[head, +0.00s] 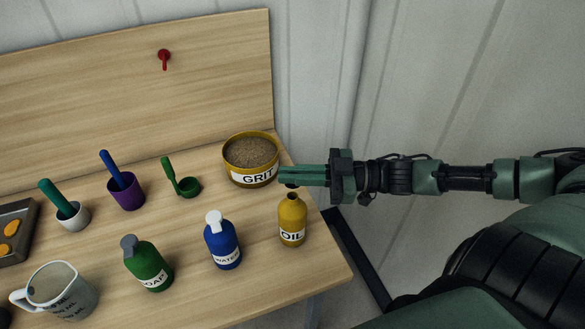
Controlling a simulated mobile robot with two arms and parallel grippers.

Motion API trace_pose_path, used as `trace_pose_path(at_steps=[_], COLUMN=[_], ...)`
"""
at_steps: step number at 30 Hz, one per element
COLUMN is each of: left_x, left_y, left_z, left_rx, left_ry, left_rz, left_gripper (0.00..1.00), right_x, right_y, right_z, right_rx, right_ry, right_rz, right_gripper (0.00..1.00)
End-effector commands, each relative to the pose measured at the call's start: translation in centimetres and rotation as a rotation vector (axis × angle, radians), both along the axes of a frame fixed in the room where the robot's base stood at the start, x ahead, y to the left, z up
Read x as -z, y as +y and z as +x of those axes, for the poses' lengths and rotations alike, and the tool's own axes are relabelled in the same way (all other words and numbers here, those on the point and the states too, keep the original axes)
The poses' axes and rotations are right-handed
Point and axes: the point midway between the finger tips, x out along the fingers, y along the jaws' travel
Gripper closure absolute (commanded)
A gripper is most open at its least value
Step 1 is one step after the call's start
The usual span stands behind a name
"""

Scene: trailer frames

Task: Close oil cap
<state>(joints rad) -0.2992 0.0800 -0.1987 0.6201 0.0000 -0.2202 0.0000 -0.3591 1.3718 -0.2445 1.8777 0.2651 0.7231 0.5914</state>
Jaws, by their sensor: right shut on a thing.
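The yellow oil bottle (292,222), labelled OIL, stands upright near the right edge of the wooden table. Its dark neck opening shows at the top with no cap on it. My right gripper (285,174) reaches in from the right, with its green fingers just above and behind the bottle's neck. It is shut on a small dark piece (291,185), which looks like the oil cap; the fingers hide most of it. A small gap seems to lie between this piece and the neck. My left gripper is out of view.
A GRIT bowl (250,175) stands close to my right fingertips. A blue WATER bottle (223,246) and green SOAP bottle (149,266) stand to the left. Further left are a purple cup (126,193), small green container (189,188) and measuring jug (62,291).

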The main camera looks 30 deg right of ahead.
Motion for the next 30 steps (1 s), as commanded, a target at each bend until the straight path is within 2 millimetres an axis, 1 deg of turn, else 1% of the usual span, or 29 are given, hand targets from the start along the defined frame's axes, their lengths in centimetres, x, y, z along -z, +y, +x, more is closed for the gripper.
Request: trace_pose_path(at_steps=[1,6,15,22,30], left_x=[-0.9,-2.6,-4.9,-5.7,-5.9], left_y=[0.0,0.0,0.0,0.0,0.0], left_z=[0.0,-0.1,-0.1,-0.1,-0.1], left_rx=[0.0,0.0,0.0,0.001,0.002], left_ry=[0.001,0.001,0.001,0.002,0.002], left_rz=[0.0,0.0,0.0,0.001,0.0], left_gripper=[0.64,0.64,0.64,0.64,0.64], right_x=[-0.4,-0.4,0.3,1.1,2.2], right_y=[0.1,0.5,1.2,1.7,2.2], right_z=[-0.1,-0.7,-1.7,-2.4,-3.1], right_rx=[0.002,0.003,0.003,0.003,0.003], right_ry=[-0.023,-0.138,-0.37,-0.547,-0.755], right_rz=[-0.015,-0.098,-0.265,-0.394,-0.545], right_gripper=[1.0,1.0,1.0,1.0,1.0])
